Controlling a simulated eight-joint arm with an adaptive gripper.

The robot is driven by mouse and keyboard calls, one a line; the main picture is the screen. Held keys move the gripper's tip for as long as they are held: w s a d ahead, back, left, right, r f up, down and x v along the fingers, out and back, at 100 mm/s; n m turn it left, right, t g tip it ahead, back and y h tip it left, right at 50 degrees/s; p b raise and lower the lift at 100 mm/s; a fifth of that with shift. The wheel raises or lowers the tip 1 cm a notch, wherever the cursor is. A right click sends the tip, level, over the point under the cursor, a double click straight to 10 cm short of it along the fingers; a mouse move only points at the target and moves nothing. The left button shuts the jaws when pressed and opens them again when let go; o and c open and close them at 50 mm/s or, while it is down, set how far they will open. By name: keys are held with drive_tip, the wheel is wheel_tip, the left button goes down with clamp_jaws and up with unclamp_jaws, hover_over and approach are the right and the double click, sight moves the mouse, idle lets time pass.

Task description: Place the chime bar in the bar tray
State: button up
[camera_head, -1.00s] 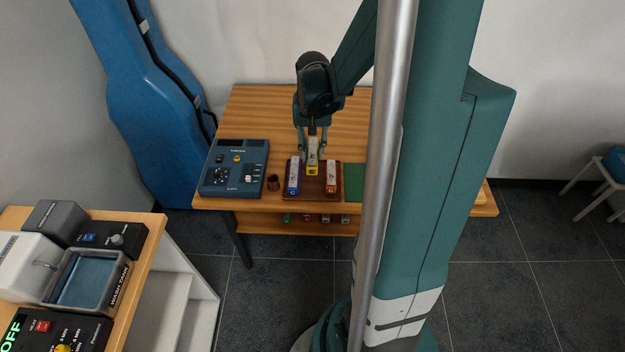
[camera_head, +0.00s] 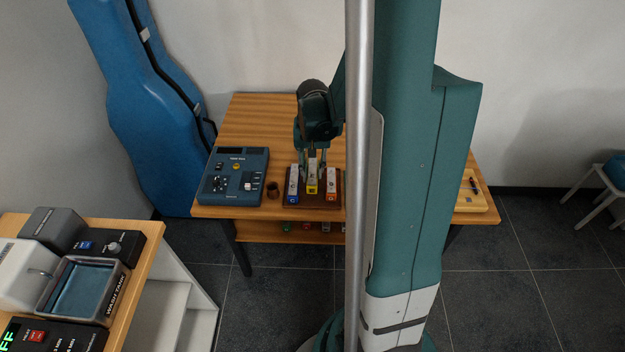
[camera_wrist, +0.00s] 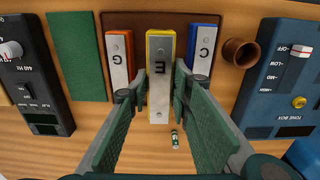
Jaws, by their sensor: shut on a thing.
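My gripper (camera_head: 312,168) is shut on the sides of a yellow chime bar (camera_head: 312,183) with a silver top marked E, which also shows between the fingers in the wrist view (camera_wrist: 160,72). The brown bar tray (camera_wrist: 135,20) holds an orange bar (camera_wrist: 119,62) marked G and a blue bar (camera_wrist: 203,48) marked C. The yellow bar lies in line with them over the middle of the tray, apart from both. It looks slightly higher than its neighbours in the head view; I cannot tell whether it touches the tray.
A blue tone box (camera_head: 234,177) and a small brown cup (camera_head: 273,189) stand left of the tray in the head view. A green mat (camera_wrist: 78,55) and a dark device (camera_wrist: 38,90) lie on the other side. Bare wood shows at the table's back.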

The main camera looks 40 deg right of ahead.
sight(312, 170)
idle(0.3)
drive_tip(key=shift+f+b, duration=0.4)
drive_tip(key=shift+f, duration=1.65)
drive_tip(key=shift+f, duration=0.2)
drive_tip(key=o, duration=1)
drive_tip(key=shift+c, duration=0.2)
drive_tip(key=shift+r, duration=0.15)
drive_tip(key=shift+r+p, duration=1.05)
drive_tip(key=shift+r, duration=5)
